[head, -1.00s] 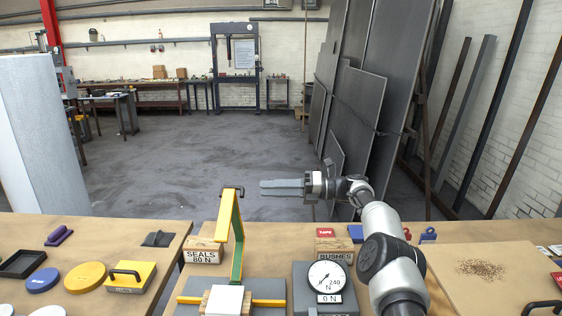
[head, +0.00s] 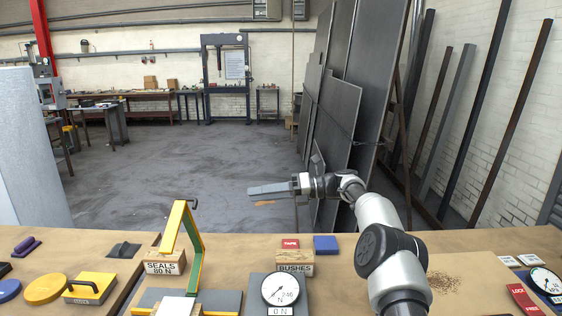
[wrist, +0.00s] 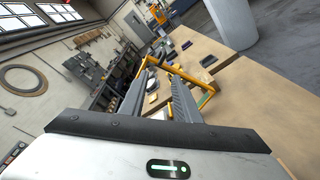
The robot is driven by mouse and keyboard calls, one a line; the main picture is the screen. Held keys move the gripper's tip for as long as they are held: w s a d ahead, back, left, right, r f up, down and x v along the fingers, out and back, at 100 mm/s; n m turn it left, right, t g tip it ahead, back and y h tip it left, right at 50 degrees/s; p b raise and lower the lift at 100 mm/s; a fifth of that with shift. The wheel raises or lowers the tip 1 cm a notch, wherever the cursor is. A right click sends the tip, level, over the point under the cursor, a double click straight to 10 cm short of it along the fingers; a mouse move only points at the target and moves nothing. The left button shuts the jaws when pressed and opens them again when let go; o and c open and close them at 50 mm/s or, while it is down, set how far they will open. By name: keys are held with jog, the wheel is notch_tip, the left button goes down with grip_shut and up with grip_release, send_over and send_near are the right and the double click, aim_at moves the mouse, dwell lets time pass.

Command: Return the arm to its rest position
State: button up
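My gripper (head: 268,188) is held out to the left above the far edge of the bench, with the grey floor behind it. My arm rises from the lower right and bends left at the wrist. In the head view the fingers are seen side-on and overlap. In the wrist view the two grey fingers (wrist: 157,85) stand apart with an empty gap between them. Nothing is held.
The yellow-green lever frame (head: 187,237) stands on the bench left of my arm. A dial gauge (head: 281,290), the BUSHES block (head: 294,264) and the SEALS block (head: 164,262) are nearby. Dark sheets (head: 338,120) lean behind my gripper. Open floor lies beyond the bench.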

jog(key=s+r+n+t+h+p, duration=0.1)
jog(key=s+r+n+h, duration=0.45)
jog(key=s, duration=0.25)
jog(key=s+r+n+h+p, duration=0.2)
jog(key=s+r+n+h, duration=0.2)
jog(key=s+r+n, duration=0.3)
jog(key=s+d+f+n+t+h+p, duration=0.1)
jog(key=s+d+n, duration=0.4)
jog(key=s, duration=0.5)
jog(key=s+d+f+n+t+h+p, duration=0.1)
jog(key=s+d+n+t+h, duration=0.1)
jog(key=s+d, duration=0.6)
jog(key=s+d+f+n+t+h+p, duration=0.1)
jog(key=s+d+n+h, duration=0.3)
jog(key=s, duration=0.8)
jog(key=d+n, duration=0.2)
jog(key=n, duration=0.1)
jog(key=shift+d+f+n+t, duration=0.15)
jog(key=shift+d+n+t, duration=0.2)
jog(key=shift+d+t, duration=0.05)
